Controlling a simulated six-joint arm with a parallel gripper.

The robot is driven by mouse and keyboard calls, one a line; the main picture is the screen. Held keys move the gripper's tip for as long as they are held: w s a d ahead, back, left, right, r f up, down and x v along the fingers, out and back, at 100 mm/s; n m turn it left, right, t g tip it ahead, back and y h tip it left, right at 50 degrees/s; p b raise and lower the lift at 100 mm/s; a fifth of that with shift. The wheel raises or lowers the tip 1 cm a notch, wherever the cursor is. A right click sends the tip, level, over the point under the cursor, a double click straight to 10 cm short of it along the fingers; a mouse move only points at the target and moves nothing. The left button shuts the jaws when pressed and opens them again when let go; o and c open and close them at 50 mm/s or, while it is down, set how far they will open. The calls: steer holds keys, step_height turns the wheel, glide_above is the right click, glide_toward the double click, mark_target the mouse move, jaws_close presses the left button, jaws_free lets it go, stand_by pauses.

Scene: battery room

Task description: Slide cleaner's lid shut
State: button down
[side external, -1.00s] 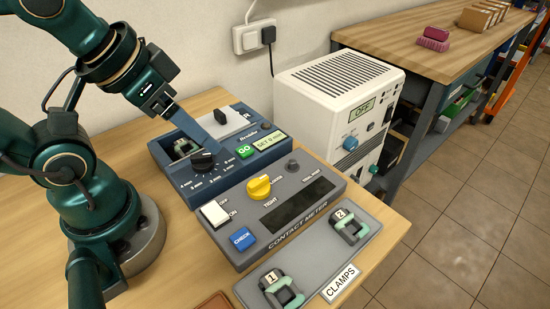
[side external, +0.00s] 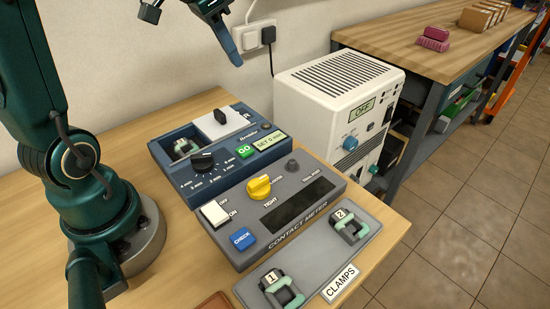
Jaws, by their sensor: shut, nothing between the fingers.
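The cleaner is a dark blue box (side external: 168,171) at the back of the wooden table, with a black dial (side external: 203,161), a green GO button (side external: 245,151) and a lit display reading SET 0 min. Its pale sliding lid (side external: 232,127) with a black knob (side external: 220,116) covers the right part of its top. To the left of the lid an opening shows a clamp (side external: 183,147) inside. My gripper (side external: 238,62) is shut and empty, high above the lid and apart from it. Its upper part is cut off by the frame's top edge.
A contact meter (side external: 290,209) stands in front of the cleaner. A clamp tray (side external: 313,259) holding two clamps lies nearest. A white unit (side external: 334,108) reading OFF stands to the right, beside a wooden bench (side external: 420,45). A wall socket with a plug is behind my gripper.

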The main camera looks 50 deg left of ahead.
steer(key=n, duration=0.2)
glide_above(231, 116)
step_height(231, 116, down, 3)
steer(key=shift+g, duration=0.4)
steer(key=x, duration=0.3)
steer(key=s+x, duration=0.1)
steer(key=x, duration=0.5)
steer(key=shift+s+d+f, duration=0.1)
steer(key=shift+s+f, duration=0.05)
steer(key=shift+f, duration=0.25)
steer(key=shift+s, duration=1.6)
steer(key=s, duration=0.9)
steer(key=shift+s+r, duration=0.1)
steer(key=shift+s, duration=0.45)
